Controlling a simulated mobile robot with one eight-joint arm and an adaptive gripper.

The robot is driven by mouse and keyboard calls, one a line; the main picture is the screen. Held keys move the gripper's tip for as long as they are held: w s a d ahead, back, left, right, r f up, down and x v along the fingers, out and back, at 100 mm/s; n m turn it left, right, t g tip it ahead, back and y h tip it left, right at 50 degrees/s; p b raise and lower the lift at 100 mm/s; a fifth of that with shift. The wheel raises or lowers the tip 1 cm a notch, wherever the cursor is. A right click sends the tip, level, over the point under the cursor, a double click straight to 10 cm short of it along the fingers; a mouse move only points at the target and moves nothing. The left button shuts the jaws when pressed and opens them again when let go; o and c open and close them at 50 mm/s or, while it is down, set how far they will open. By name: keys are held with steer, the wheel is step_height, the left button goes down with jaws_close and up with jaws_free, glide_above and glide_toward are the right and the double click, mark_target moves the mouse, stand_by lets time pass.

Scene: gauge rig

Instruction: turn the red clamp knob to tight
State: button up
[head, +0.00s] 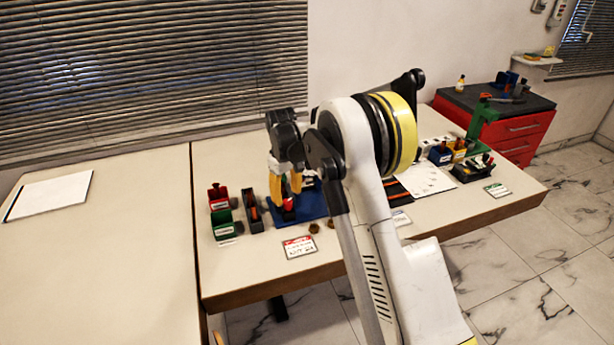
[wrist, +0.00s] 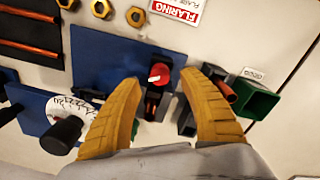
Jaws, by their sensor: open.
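The red clamp knob (wrist: 158,73) shows in the wrist view as a round red knob with a white mark. It sits on a dark clamp block on the blue base plate (wrist: 96,50). In the head view the red knob (head: 289,204) is small, just below my gripper's fingers. My gripper (head: 287,190) has yellow fingers pointing down. In the wrist view the fingers of my gripper (wrist: 166,80) are spread apart, one on each side of the knob, with nothing between their tips but the view of the knob. I cannot tell the height gap.
A white dial gauge with a black knob (wrist: 68,128) stands on the blue rig. Green (head: 223,225) and red (head: 219,198) bins stand left of it. Brass nuts (wrist: 101,8) and a FLARING card (wrist: 178,9) lie nearby. The left tabletop (head: 100,260) is mostly clear.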

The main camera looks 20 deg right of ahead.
mark_target(287, 202)
step_height(287, 202, up, 8)
steer(key=p, duration=0.3)
steer(key=s+r+m+t+b, duration=0.1)
steer(key=s+r+t+b, duration=0.1)
steer(key=s+r, duration=0.4)
steer(key=s+r+m+t+b, duration=0.1)
steer(key=s+r, duration=0.5)
steer(key=s, duration=0.7)
steer(key=shift+r+m+t+b, duration=0.4)
steer(key=shift+t+b, duration=0.1)
steer(key=shift+b, duration=0.05)
steer(key=shift+a, duration=0.1)
